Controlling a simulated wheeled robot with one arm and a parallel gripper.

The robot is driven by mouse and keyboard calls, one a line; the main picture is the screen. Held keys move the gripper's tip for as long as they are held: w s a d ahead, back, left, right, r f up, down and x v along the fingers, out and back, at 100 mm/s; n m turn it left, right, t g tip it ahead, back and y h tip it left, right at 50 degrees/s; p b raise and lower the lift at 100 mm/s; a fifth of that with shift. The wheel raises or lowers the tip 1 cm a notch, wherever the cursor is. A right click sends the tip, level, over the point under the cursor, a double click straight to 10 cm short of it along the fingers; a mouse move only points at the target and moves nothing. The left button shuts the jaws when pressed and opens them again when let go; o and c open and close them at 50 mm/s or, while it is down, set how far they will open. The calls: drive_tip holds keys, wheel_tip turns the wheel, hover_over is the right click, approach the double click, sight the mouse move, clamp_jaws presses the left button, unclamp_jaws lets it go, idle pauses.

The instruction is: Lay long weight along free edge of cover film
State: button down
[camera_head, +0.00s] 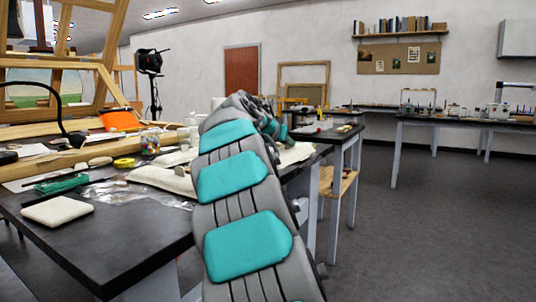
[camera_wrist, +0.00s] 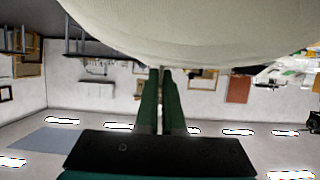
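A cream, padded long weight (camera_wrist: 190,30) fills the top of the upside-down wrist view, very close to the camera. My gripper's two green fingers (camera_wrist: 161,72) are nearly together and end at its edge, where the weight hides the tips; they appear to pinch it. In the head view my arm hides the gripper. Clear, crinkled cover film (camera_head: 130,192) lies on the dark bench (camera_head: 110,240), partly under a cream weight bag (camera_head: 165,180). Which film edge is free cannot be told. Another cream piece (camera_head: 297,155) shows right of my arm, partly hidden.
A square cream pad (camera_head: 57,211) and green cord (camera_head: 62,184) lie on the bench's left. A jar of coloured bits (camera_head: 150,141) and yellow tape (camera_head: 124,163) stand behind the film. The floor at right is clear.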

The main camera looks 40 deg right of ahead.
drive_tip(key=w+a, duration=0.2)
drive_tip(key=w, duration=0.1)
drive_tip(key=w+a, duration=0.1)
drive_tip(key=shift+w+a+f, duration=0.15)
drive_tip(key=shift+w+f, duration=0.1)
drive_tip(key=shift+w, duration=0.15)
drive_tip(key=shift+f+p, duration=0.35)
drive_tip(key=shift+f, duration=1.45)
drive_tip(key=shift+f+b, duration=0.45)
drive_tip(key=shift+b, duration=0.15)
drive_tip(key=c, duration=1)
unclamp_jaws()
drive_tip(key=shift+c, duration=0.2)
drive_tip(key=shift+r, duration=0.1)
drive_tip(key=shift+r+p, duration=0.4)
drive_tip(key=shift+p, duration=0.2)
drive_tip(key=b+v, duration=0.1)
drive_tip(key=v, duration=1.1)
